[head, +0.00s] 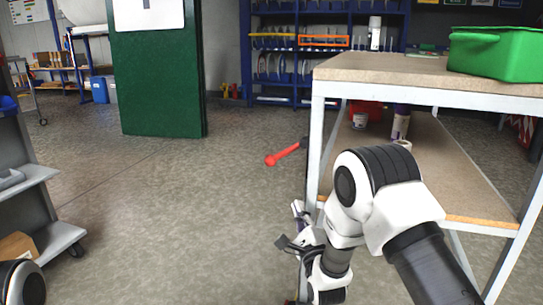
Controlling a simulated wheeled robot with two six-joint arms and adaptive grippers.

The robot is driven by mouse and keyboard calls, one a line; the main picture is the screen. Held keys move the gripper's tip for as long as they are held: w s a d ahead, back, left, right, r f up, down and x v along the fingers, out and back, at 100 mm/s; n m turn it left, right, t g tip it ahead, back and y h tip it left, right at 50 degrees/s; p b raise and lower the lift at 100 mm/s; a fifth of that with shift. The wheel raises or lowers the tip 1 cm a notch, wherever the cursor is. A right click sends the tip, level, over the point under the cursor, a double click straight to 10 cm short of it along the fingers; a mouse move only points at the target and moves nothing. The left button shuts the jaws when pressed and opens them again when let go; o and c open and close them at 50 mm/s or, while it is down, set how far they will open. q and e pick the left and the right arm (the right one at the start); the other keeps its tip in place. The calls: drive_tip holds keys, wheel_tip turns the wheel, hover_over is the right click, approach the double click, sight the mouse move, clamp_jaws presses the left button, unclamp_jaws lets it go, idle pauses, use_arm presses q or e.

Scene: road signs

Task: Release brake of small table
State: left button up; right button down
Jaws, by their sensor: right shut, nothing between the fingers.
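The small table (420,75) stands at the right, with a wooden top, a white metal frame and a lower wooden shelf. A red lever with a round knob (285,155) sticks out to the left beside its near-left leg; its dark inner end meets the leg area. I cannot tell from its look whether it is set or released. My right gripper (299,228) is low in front of the table, below the lever and apart from it. It is shut and empty. My right arm covers part of the lower shelf. My left gripper is out of view.
A green crate (497,54) sits on the tabletop. Cans and rolls stand on the lower shelf (440,150). A grey cart (30,205) is at the left, a green door (155,85) behind, and blue racks (270,60) at the back. The middle floor is clear.

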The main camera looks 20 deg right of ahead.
sight(284, 154)
drive_tip(key=a+b+x, duration=0.2)
drive_tip(key=b+x, duration=0.3)
drive_tip(key=x, duration=0.7)
drive_tip(key=shift+w+a+r+b, duration=0.2)
drive_tip(key=shift+w+r+b, duration=0.15)
drive_tip(key=shift+r, duration=0.2)
drive_tip(key=shift+a+r, duration=0.1)
